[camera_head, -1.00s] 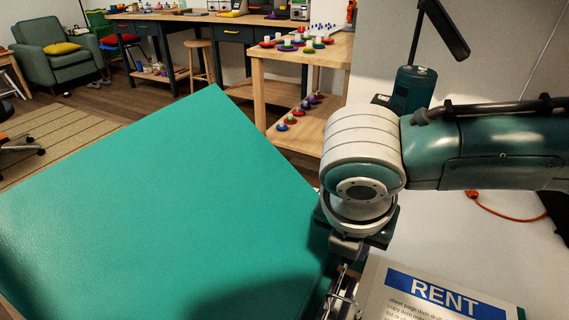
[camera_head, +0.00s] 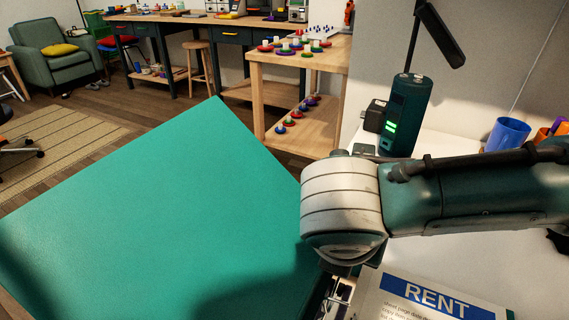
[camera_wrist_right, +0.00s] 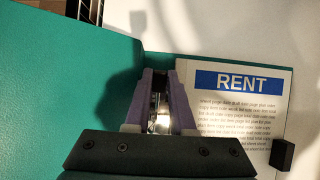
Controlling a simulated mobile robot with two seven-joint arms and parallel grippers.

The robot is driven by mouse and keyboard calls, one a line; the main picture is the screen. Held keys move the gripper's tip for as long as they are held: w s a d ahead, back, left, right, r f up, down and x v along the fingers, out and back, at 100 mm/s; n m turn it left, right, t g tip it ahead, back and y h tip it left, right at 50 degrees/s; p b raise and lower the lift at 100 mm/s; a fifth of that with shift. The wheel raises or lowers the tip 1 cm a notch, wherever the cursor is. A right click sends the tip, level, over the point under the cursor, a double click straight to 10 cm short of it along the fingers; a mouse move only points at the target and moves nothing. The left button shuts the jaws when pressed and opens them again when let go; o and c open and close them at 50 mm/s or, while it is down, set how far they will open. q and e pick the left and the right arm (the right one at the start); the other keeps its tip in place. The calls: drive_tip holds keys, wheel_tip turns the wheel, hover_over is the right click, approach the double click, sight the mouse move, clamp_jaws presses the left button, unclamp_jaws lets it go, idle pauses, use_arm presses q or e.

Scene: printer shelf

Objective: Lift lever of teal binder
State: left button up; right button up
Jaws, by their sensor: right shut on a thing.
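The teal binder (camera_head: 150,215) lies open. Its raised cover fills the left and lower middle of the head view, and it also shows in the right wrist view (camera_wrist_right: 60,80). A sheet headed RENT (camera_head: 430,298) lies on its right side, also in the right wrist view (camera_wrist_right: 235,110). The metal lever and ring mechanism (camera_head: 342,292) show in part under my right wrist. In the right wrist view, my right gripper (camera_wrist_right: 161,85) has its purple fingers closed around the shiny metal lever (camera_wrist_right: 160,110), which is mostly hidden between them. My left gripper is not in view.
A white desk (camera_head: 450,250) carries a dark device with green lights (camera_head: 406,115) and a blue cup (camera_head: 507,133) behind my right arm. A wooden shelf table (camera_head: 300,75) with colourful pieces, a stool and a green armchair (camera_head: 55,55) stand farther back.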

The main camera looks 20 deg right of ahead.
idle(0.4)
drive_tip(key=shift+s+r+t+h+p, duration=0.1)
drive_tip(key=shift+r+t+h+p, duration=0.2)
drive_tip(key=shift+p, duration=0.15)
drive_tip(key=shift+h, duration=0.3)
drive_tip(key=o, duration=0.6)
drive_tip(key=shift+r+p, duration=0.15)
drive_tip(key=shift+p, duration=0.2)
